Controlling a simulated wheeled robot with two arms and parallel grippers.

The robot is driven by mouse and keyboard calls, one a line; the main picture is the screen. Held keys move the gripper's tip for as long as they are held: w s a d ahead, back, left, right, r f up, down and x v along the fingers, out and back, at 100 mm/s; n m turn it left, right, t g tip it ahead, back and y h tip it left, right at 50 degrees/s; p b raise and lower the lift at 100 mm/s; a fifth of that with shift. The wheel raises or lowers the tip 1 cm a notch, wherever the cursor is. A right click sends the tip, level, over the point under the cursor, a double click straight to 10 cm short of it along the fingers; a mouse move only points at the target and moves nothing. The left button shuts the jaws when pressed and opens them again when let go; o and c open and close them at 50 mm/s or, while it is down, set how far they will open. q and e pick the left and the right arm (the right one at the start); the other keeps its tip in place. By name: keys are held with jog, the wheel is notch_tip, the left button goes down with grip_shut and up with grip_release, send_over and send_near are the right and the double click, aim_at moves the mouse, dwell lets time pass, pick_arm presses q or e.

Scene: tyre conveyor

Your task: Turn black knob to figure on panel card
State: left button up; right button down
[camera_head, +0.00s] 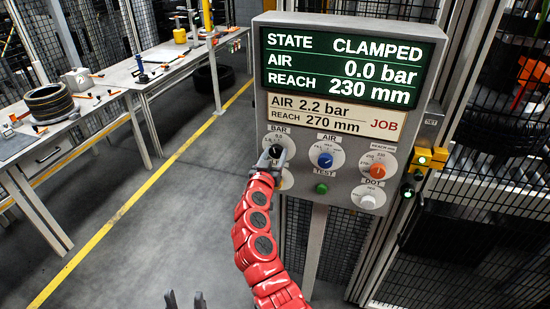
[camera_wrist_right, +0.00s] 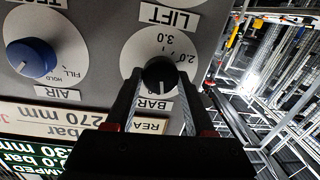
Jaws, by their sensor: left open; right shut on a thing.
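The black knob (camera_head: 276,150) sits on the BAR dial at the left of the grey control panel (camera_head: 257,75). My right gripper (camera_head: 271,158), on the red arm, is shut on it. In the right wrist view, which is upside down, the fingers (camera_wrist_right: 160,95) stand either side of the black knob (camera_wrist_right: 159,72); dial numbers 2.0 and 3.0 show beside it. The panel card (camera_head: 345,115) reads AIR 2.2 bar, REACH 270 mm, JOB. The screen (camera_head: 350,65) reads STATE CLAMPED, AIR 0.0 bar, REACH 230 mm. My left gripper (camera_head: 185,301) is open and empty at the bottom edge.
A blue AIR knob (camera_head: 325,160), an orange knob (camera_head: 377,171), a white knob (camera_head: 368,202) and a green button (camera_head: 321,188) are on the panel. A workbench (camera_head: 165,58) with a tyre (camera_head: 48,101) stands left. Floor between bench and panel is clear.

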jog(key=n+b, duration=0.1)
jog(key=n, duration=0.1)
jog(key=shift+f+n, duration=0.1)
jog(key=shift+n, duration=0.3)
jog(key=n, duration=0.2)
jog(key=shift+a+n, duration=0.15)
jog(key=shift+n, duration=0.15)
jog(key=n, duration=0.2)
jog(key=shift+n, duration=0.3)
jog(key=n, duration=0.2)
jog(key=shift+n+g+h, duration=0.3)
jog(key=n, duration=0.2)
jog(key=shift+r+n+p, duration=0.2)
jog(key=shift+n+p, duration=0.1)
jog(key=shift+p, duration=0.05)
jog(key=n+p, duration=0.1)
jog(key=n, duration=0.3)
jog(key=shift+a+h, duration=0.15)
jog(key=shift+h, duration=0.15)
jog(key=shift+f+n+p, duration=0.15)
jog(key=shift+n+p, duration=0.45)
jog(key=shift+n, duration=0.65)
jog(key=shift+f+n+p, duration=0.1)
jog(key=shift+n+p, duration=0.45)
jog(key=shift+n, duration=0.7)
